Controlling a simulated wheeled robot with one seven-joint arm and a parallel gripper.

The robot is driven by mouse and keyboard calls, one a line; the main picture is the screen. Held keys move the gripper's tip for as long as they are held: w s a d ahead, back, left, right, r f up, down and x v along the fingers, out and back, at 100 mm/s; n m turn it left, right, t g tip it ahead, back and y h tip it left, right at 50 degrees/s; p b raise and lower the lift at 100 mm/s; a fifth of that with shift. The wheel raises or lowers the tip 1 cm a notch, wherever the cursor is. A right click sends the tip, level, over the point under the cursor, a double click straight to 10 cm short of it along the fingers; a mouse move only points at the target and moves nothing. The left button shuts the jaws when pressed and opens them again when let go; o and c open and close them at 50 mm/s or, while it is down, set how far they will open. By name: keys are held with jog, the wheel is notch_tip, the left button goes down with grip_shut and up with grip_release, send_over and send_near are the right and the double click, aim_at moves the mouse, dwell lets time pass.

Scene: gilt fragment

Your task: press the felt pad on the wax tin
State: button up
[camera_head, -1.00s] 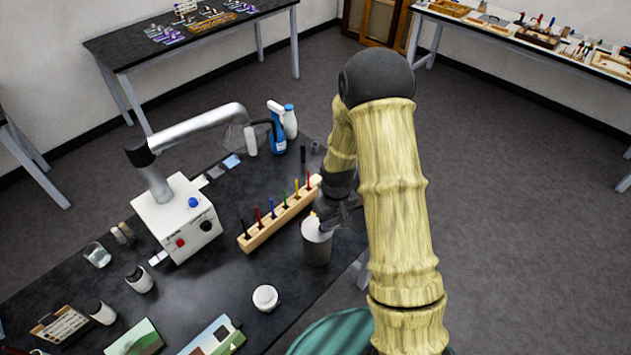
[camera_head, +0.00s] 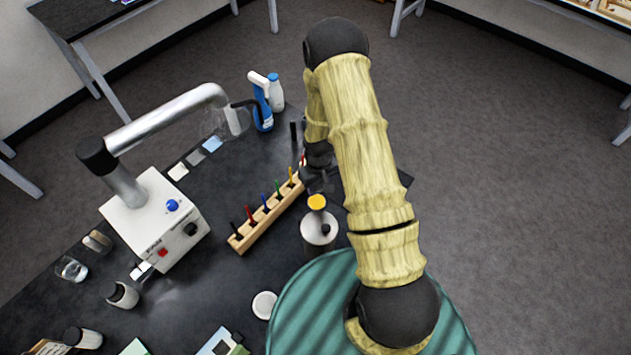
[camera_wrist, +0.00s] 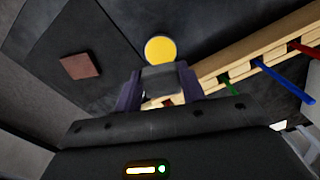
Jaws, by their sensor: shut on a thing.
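My gripper (camera_wrist: 160,88) is shut on a grey block, which looks like the felt pad (camera_wrist: 162,78), held between the two dark fingers. A round yellow disc, which I take for the wax tin (camera_wrist: 160,49), lies just beyond the pad in the wrist view. It also shows in the head view (camera_head: 317,202), behind a grey canister. I cannot tell whether pad and tin touch; in the wrist view the pad's edge is close to the disc. In the head view my gripper (camera_head: 318,180) is dark and hard to make out beside the tin.
A wooden rack (camera_head: 265,214) with several coloured tools stands just left of the tin. The grey canister (camera_head: 319,232) with a pale lid stands in front of it. A white box with a metal arm (camera_head: 155,220) is at left. A brown square (camera_wrist: 80,66) lies on the dark surface.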

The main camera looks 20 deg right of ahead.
aim_at(318, 204)
jog(key=shift+w+f, duration=0.25)
jog(key=shift+f, duration=0.6)
jog(key=shift+s+r, duration=0.1)
jog(key=shift+f+b, duration=1.75)
jog(key=shift+f, duration=1.25)
jog(key=shift+s+f+b, duration=0.1)
jog(key=shift+f+b, duration=0.5)
jog(key=shift+r+p, duration=2.1)
jog(key=shift+r, duration=1.5)
